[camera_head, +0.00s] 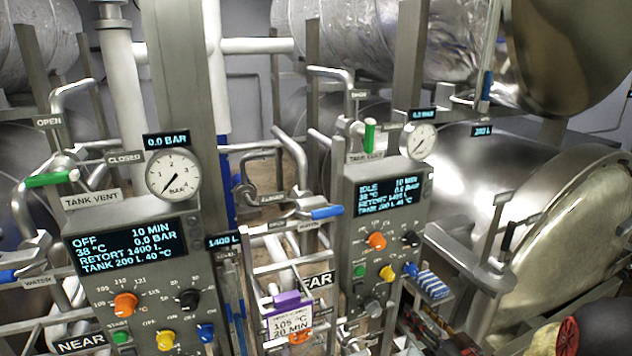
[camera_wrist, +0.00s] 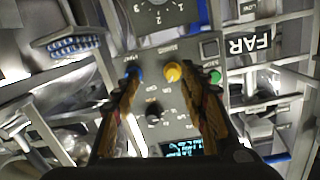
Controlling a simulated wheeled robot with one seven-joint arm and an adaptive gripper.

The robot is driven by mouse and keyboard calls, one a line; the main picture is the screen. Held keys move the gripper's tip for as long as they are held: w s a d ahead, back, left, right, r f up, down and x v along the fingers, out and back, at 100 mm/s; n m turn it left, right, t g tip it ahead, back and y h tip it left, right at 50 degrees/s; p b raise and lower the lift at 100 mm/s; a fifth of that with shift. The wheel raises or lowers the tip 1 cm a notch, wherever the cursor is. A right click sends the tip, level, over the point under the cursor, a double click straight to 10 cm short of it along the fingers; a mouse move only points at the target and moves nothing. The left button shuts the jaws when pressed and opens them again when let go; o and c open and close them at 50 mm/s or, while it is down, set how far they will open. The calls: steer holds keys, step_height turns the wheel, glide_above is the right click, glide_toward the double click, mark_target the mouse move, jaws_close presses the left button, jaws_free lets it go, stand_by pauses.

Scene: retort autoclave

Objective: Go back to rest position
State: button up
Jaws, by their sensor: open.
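My gripper (camera_wrist: 158,82) is open and empty in the wrist view, its two brown fingers apart with nothing between them but the view of the FAR panel behind. The wrist view shows that panel upside down. The FAR panel (camera_head: 352,245) also shows in the head view, with orange, green, yellow, blue and black controls. Its display reads IDLE, 10 MIN, 38 °C, 0.0 BAR. My fingers appear in front of it; I cannot tell the exact gap. In the head view a part of my arm shows at the bottom right; my gripper is not clear there.
The NEAR panel (camera_head: 125,250) stands at the left, its display reading OFF. A steel retort door (camera_head: 570,240) is at the right. Pipes and valve handles crowd around, including a green lever (camera_head: 48,180). A tag (camera_head: 290,318) reads 105 °C, 20 MIN. A blue-striped item (camera_head: 432,285) lies right of the FAR panel.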

steer(key=s+d+f+m+g+h, duration=0.1)
steer(key=s+d+f+g+h, duration=0.15)
steer(key=d+f, duration=0.4)
steer(key=s+d+f+m+g+h+b, duration=0.1)
steer(key=s+d+f+g+h, duration=0.15)
steer(key=s+g, duration=0.2)
steer(key=s+d+f+m+g+h+b, duration=0.1)
steer(key=s+f+g+h+b, duration=0.15)
steer(key=s, duration=0.35)
steer(key=s+a+r+n+y+b, duration=0.1)
steer(key=s+a+r+b, duration=0.2)
steer(key=s+a+b, duration=0.4)
steer(key=s+a+r+n+g+y+b, duration=0.1)
steer(key=s+a+b, duration=0.6)
steer(key=a, duration=0.9)
steer(key=shift+s+a+r+y+b, duration=0.25)
steer(key=shift+s+r+y+b, duration=0.2)
steer(key=shift+s+r, duration=0.6)
steer(key=shift+f, duration=0.1)
steer(key=shift+c, duration=0.9)
